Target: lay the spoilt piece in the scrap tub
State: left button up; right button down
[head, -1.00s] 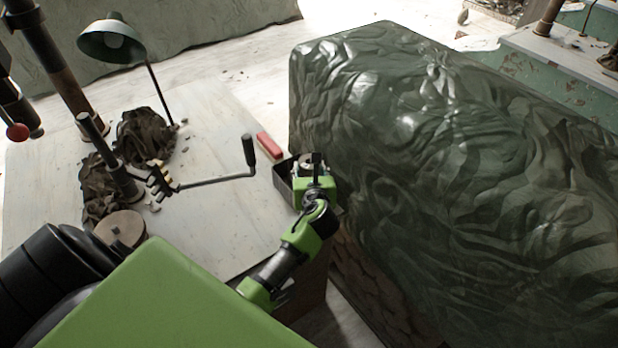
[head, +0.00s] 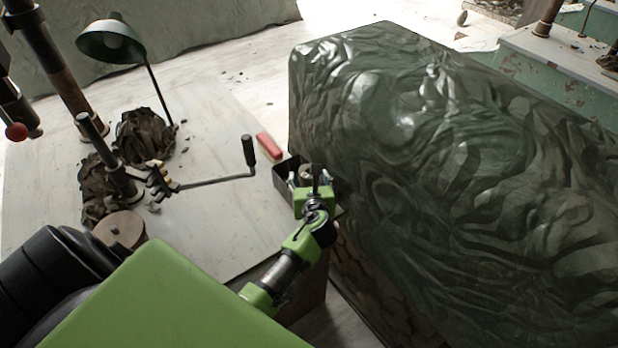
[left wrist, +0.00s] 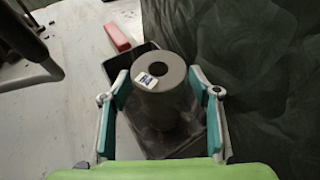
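The piece, a grey cylinder (left wrist: 160,100) with a round hole in its upper end and a small white label (left wrist: 146,81) on its rim, stands in the dark scrap tub (left wrist: 113,68) in the left wrist view. The tub (head: 281,178) is at the right edge of the table in the head view, with little of the piece showing. My left gripper (head: 308,178) is over the tub, fingers spread. In the left wrist view the gripper (left wrist: 158,82) has one finger on each side of the piece, with gaps between. My right gripper is not in view.
A red block (head: 269,145) lies beside the tub on the pale table (head: 215,115). A large green-covered bulk (head: 450,170) rises close on the right.

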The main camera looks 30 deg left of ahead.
pick_arm(q)
jog(key=shift+r, duration=0.1)
jog(key=v, duration=1.2)
jog(key=shift+b, duration=0.4)
